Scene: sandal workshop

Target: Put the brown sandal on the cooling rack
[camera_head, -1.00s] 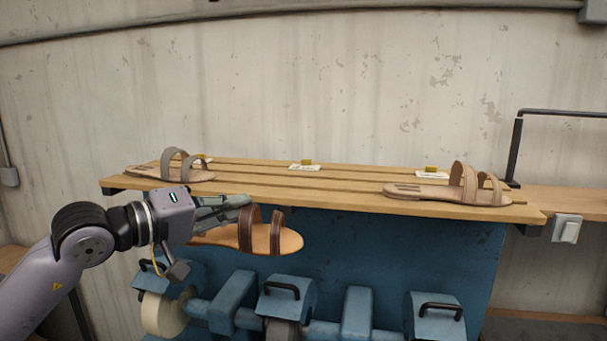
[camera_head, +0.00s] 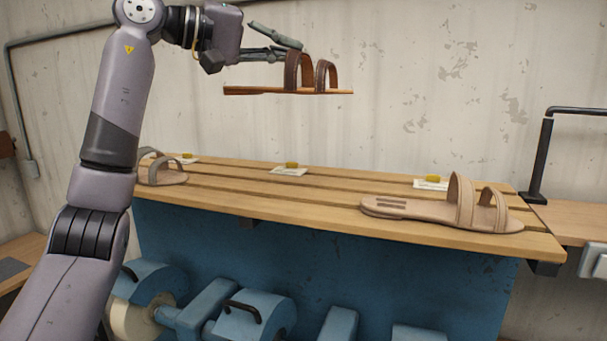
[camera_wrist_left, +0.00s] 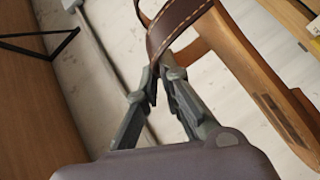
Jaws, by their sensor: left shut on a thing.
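The brown sandal (camera_head: 305,90) has a tan sole and two dark brown straps. My left gripper (camera_head: 292,52) is shut on its strap and holds it level, well above the rack. In the left wrist view, the fingers (camera_wrist_left: 163,82) pinch the dark strap (camera_wrist_left: 178,22) and the sole runs down to the right. The cooling rack (camera_head: 300,193) is a slatted wooden shelf. A grey-strapped sandal (camera_head: 160,177) stands at its left end, partly behind my arm, and a beige sandal (camera_head: 450,212) at its right. My right gripper is not in view.
The rack's middle is clear of sandals. A blue machine (camera_head: 250,315) stands below. A black bracket (camera_head: 541,155) rises at right.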

